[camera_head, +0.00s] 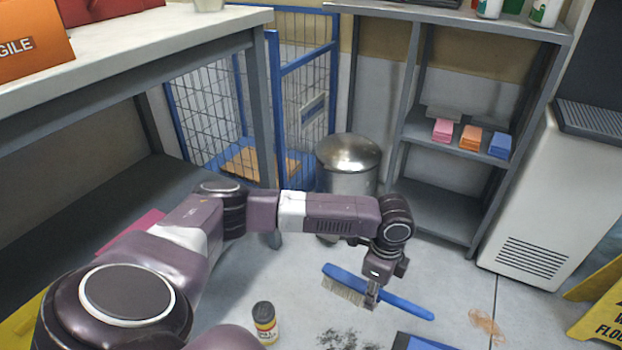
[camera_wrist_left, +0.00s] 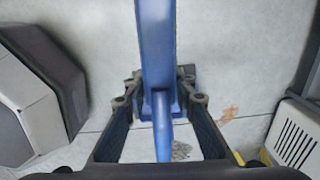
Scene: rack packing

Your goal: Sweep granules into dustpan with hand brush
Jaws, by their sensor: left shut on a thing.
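The hand brush (camera_head: 402,306) has a blue body and handle with pale bristles at its left end. My left gripper (camera_head: 371,298) is shut on the brush near its middle, in front of the metal bin. The left wrist view shows the blue brush (camera_wrist_left: 155,50) running between the fingers of my left gripper (camera_wrist_left: 160,110). Dark granules (camera_head: 345,340) lie on the floor at the bottom edge of the head view, below the brush. A blue dustpan (camera_head: 418,343) shows only in part at the bottom edge, right of the granules. My right gripper is out of view.
A labelled container (camera_head: 265,322) stands on the floor left of the granules. A lidded metal bin (camera_head: 347,165) and a grey shelf rack (camera_head: 430,205) stand behind. A brown stain (camera_head: 487,326) and yellow wet-floor sign (camera_head: 603,310) are at right. A workbench (camera_head: 120,65) borders the left.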

